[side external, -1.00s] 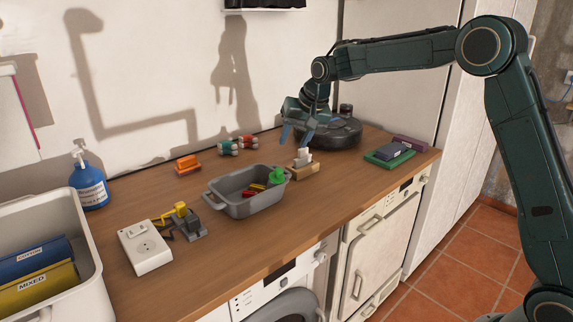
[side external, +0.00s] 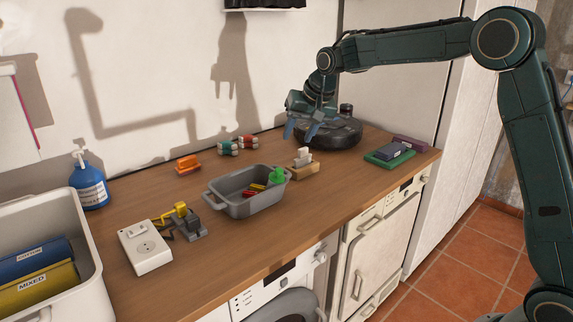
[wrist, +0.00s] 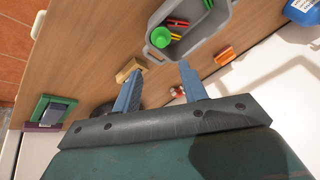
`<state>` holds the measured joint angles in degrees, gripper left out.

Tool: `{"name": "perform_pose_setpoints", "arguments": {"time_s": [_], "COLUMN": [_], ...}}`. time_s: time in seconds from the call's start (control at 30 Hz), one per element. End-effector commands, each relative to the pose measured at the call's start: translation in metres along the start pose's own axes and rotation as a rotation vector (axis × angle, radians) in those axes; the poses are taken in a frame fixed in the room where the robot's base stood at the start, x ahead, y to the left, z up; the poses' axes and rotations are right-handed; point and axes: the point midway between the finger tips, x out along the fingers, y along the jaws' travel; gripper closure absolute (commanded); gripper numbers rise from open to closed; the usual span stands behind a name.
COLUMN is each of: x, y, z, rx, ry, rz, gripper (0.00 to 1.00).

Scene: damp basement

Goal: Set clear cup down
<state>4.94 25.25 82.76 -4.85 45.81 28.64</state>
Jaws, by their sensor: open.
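I cannot make out a clear cup in either view. My gripper (side external: 300,133) is open, with its fingers pointing down in front of the dark round device at the back right of the counter. In the wrist view the two blue fingers (wrist: 159,72) are spread apart with nothing visible between them.
The dark round device (side external: 340,135) and a wooden holder with white pieces (side external: 304,168) stand close to my gripper. Green and purple blocks (side external: 388,158) lie right. The front counter strip is clear.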

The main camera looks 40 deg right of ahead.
Motion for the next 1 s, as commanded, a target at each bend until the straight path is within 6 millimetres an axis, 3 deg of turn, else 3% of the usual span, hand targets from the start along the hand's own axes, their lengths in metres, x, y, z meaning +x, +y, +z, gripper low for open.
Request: {"name": "perform_pose_setpoints", "arguments": {"time_s": [0.17, 0.37, 0.7, 1.0], "x": [-0.030, -0.076, -0.142, -0.177], "y": [0.003, 0.013, 0.042, 0.075], "z": [0.017, 0.051, 0.126, 0.200], "rx": [-0.038, -0.105, -0.229, -0.339], "ry": [0.007, 0.012, 0.022, 0.029], "rz": [-0.001, 0.000, 0.003, 0.006], "gripper": [0.57, 0.57, 0.57, 0.57]}}
